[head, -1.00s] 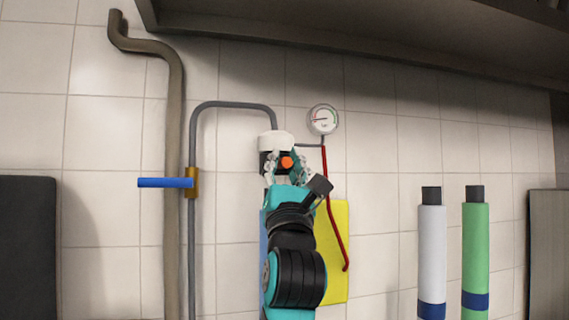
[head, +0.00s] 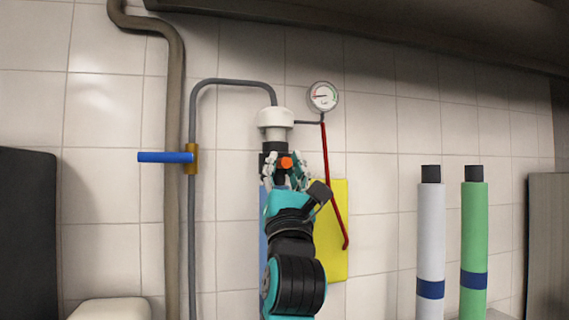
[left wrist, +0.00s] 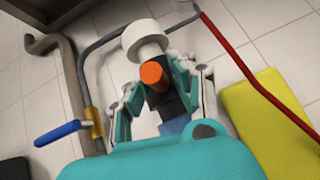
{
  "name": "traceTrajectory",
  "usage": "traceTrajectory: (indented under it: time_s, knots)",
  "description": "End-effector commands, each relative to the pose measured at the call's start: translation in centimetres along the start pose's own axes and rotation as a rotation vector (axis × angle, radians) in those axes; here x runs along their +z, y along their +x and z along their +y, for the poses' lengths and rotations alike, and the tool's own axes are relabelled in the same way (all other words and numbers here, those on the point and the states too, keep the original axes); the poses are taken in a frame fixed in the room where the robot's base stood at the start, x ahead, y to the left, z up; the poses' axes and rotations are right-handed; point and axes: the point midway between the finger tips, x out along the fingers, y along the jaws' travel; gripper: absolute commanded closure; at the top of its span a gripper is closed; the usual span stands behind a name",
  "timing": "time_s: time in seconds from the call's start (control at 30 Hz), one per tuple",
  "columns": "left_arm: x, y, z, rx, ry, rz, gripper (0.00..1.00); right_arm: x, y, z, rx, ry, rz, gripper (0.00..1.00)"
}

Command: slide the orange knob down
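The orange knob (head: 286,162) sticks out from a black fitting (head: 268,147) on the wall, below a round white cap (head: 275,119). The left wrist view shows the knob (left wrist: 154,76) between my left gripper's fingers, with the white cap (left wrist: 145,38) above it. My left gripper (head: 285,168) reaches up from below, one finger on each side of the knob and black fitting. It appears shut on the knob; the exact contact is partly hidden. My right gripper is not in view.
A round gauge (head: 323,97) and a red pipe (head: 332,180) are right of the knob. A yellow panel (head: 331,225) is behind my arm. A blue lever (head: 165,157) on the grey pipe is at left. White (head: 431,235) and green (head: 475,235) rolls stand at right.

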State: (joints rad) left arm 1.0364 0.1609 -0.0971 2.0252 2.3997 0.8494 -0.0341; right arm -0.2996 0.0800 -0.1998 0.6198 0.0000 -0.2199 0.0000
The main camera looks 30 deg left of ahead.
Motion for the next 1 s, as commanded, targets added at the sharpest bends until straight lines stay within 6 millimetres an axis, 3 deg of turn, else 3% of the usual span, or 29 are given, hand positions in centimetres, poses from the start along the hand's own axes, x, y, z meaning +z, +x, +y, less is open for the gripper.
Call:
traceTrajectory:
  time_s: [0.13,0.47,1.0]
  knots:
    - [0.0,0.0,0.0,-0.001,-0.002,-0.002,0.58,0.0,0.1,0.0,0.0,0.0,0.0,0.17]
    - [0.2,-0.5,0.0,0.0,-0.004,-0.005,0.58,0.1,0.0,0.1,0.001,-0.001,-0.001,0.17]
    - [0.0,-10.4,0.0,-0.002,-0.004,-0.002,0.58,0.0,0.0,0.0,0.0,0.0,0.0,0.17]
